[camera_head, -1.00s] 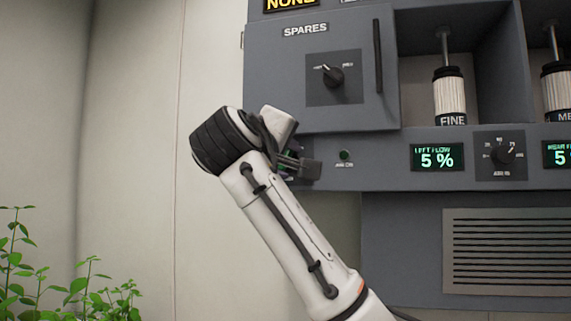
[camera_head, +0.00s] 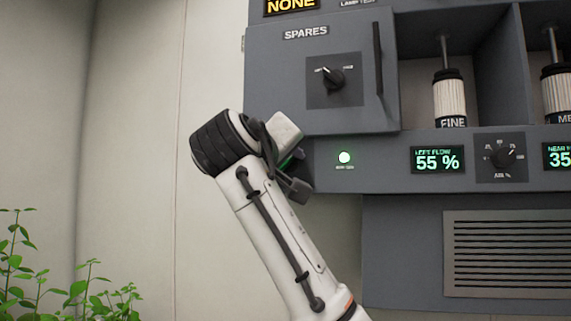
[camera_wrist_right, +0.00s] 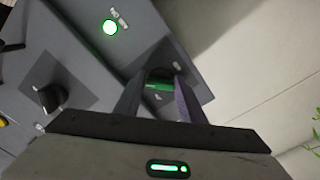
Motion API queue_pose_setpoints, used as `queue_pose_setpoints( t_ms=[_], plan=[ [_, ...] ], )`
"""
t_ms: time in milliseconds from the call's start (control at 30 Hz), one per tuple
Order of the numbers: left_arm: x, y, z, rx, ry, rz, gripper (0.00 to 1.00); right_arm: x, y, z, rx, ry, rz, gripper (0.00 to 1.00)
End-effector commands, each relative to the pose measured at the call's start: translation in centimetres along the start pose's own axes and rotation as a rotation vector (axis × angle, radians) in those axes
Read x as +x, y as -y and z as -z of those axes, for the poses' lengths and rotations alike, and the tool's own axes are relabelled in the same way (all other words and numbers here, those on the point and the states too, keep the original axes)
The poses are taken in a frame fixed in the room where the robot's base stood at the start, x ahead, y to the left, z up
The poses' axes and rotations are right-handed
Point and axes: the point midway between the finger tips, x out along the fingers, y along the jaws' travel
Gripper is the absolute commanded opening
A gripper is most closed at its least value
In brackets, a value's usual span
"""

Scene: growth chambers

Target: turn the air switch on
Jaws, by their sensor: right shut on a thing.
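The air switch (camera_wrist_right: 160,74) is a dark part with a green strip on a dark plate, seen between my fingers in the right wrist view. In the head view my arm hides most of it. My right gripper (camera_wrist_right: 158,98) is shut on the switch, one finger on each side. In the head view my right gripper (camera_head: 294,178) is at the left end of the grey control strip. The air lamp (camera_head: 344,157) beside it glows green, and it also shows lit in the right wrist view (camera_wrist_right: 110,27). My left gripper is not in view.
The left flow display (camera_head: 437,160) reads 55 %, with a dial (camera_head: 502,156) to its right. Above is the SPARES door (camera_head: 281,81) with a knob (camera_head: 333,78) and a vertical handle (camera_head: 378,57). Plants (camera_head: 70,290) stand at the lower left.

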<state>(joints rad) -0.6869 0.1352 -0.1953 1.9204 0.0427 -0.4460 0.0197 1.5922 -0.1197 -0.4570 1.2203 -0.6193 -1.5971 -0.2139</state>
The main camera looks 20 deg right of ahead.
Motion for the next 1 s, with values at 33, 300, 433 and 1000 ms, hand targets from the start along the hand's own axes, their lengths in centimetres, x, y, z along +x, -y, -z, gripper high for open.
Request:
queue_pose_setpoints(
  t_ms=[33, 300, 433, 1000],
  plan=[
    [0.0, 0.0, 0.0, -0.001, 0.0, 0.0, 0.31, 0.0, 0.3, -0.1, 0.001, 0.004, 0.006, 0.14],
    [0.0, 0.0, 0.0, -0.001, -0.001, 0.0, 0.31, 0.0, 0.2, -0.1, 0.0, 0.003, 0.004, 0.55],
    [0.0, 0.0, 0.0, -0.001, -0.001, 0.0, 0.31, 0.0, 0.1, 0.0, 0.0, 0.002, 0.002, 0.55],
    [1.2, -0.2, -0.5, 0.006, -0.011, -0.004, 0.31, -7.8, 0.3, -0.1, 0.001, -0.002, 0.004, 0.55]
  ],
)
